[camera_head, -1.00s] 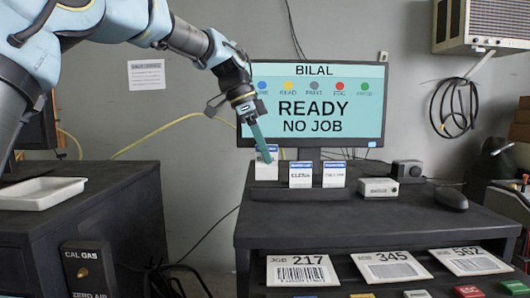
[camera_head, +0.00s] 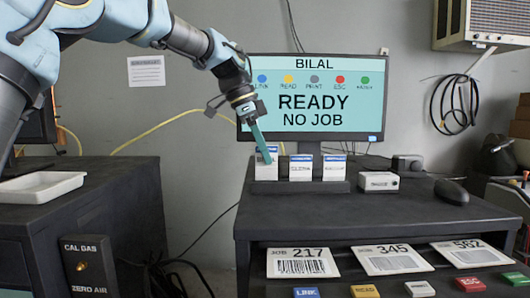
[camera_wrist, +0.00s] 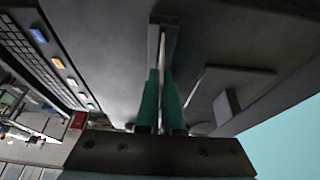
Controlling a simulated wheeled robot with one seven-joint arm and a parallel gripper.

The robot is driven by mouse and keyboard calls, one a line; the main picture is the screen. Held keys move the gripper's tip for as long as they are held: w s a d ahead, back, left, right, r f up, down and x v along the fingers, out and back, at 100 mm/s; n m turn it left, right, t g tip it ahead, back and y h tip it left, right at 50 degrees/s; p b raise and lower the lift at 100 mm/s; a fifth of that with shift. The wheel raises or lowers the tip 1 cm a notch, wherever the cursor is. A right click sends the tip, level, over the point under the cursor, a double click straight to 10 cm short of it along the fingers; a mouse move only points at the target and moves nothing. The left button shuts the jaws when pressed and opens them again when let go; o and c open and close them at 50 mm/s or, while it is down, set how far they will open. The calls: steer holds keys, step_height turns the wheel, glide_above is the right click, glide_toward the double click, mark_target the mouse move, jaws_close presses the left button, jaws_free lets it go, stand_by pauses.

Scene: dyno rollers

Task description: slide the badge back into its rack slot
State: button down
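My gripper (camera_head: 264,160) points down at the left end of the dark badge rack (camera_head: 320,187) on the desk. Its teal fingers are closed on a white badge (camera_head: 266,170) with a blue top strip. In the wrist view the badge (camera_wrist: 162,52) shows edge-on as a thin pale strip between the fingers (camera_wrist: 161,100). The held badge is upright at the rack's left end, its top a little higher than the other two badges. Its bottom edge meets the rack line, but I cannot tell how deep it sits in the slot.
Two other badges (camera_head: 302,168) (camera_head: 334,168) stand in the rack. The monitor (camera_head: 312,110) is close behind. A small white box (camera_head: 379,181) and a dark mouse (camera_head: 452,192) lie to the right. Job cards (camera_head: 302,262) and coloured buttons are below. The desk front is clear.

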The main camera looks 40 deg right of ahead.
steer(key=shift+f+b, duration=0.75)
steer(key=shift+f, duration=0.45)
steer(key=c, duration=1)
jaws_free()
steer(key=v, duration=1)
steer(key=shift+w+a+r+b, duration=0.15)
steer(key=shift+r+b, duration=0.2)
